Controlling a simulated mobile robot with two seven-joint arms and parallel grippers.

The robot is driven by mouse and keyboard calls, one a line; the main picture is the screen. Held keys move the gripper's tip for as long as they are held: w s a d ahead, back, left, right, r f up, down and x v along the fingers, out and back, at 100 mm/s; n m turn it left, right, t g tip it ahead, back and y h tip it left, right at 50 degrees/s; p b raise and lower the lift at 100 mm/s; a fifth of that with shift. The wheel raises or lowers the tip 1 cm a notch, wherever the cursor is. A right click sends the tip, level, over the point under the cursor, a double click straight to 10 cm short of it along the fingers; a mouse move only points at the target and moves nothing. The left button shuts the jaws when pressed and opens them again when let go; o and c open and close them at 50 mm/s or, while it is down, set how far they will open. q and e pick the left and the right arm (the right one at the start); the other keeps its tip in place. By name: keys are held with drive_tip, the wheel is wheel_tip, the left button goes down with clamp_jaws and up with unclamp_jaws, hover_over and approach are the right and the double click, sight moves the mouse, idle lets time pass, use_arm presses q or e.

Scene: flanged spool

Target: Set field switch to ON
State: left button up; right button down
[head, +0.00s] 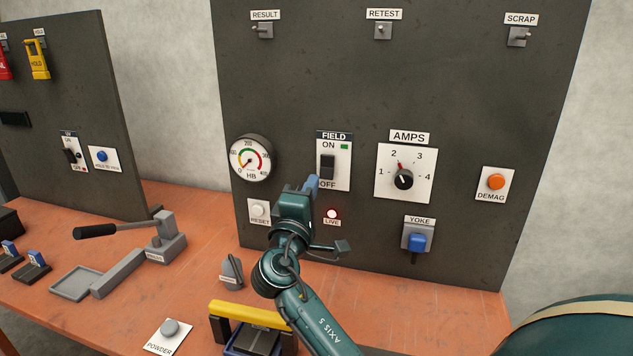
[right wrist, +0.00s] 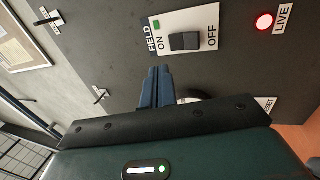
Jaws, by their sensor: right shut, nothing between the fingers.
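The field switch (head: 327,167) is a black rocker on a white plate on the dark panel, with ON above it and OFF below. A green indicator (head: 344,147) sits beside ON. I cannot tell for sure which way the rocker is tipped. The switch also shows in the right wrist view (right wrist: 184,41), turned sideways. My right gripper (head: 312,183) is shut and empty, just below and left of the rocker in the head view. Its blue fingertips (right wrist: 157,75) appear apart from the rocker in the wrist view. My left gripper is out of view.
The red LIVE lamp (head: 332,213) glows below the switch plate. The HB gauge (head: 250,158) and RESET button (head: 259,209) are to the left, the AMPS dial (head: 403,180) to the right. A yellow-handled yoke (head: 246,312) stands on the orange bench (head: 430,305).

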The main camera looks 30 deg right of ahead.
drive_tip(key=shift+s+a+r, duration=0.1)
drive_tip(key=shift+s+a, duration=1.3)
drive_tip(key=shift+a, duration=0.25)
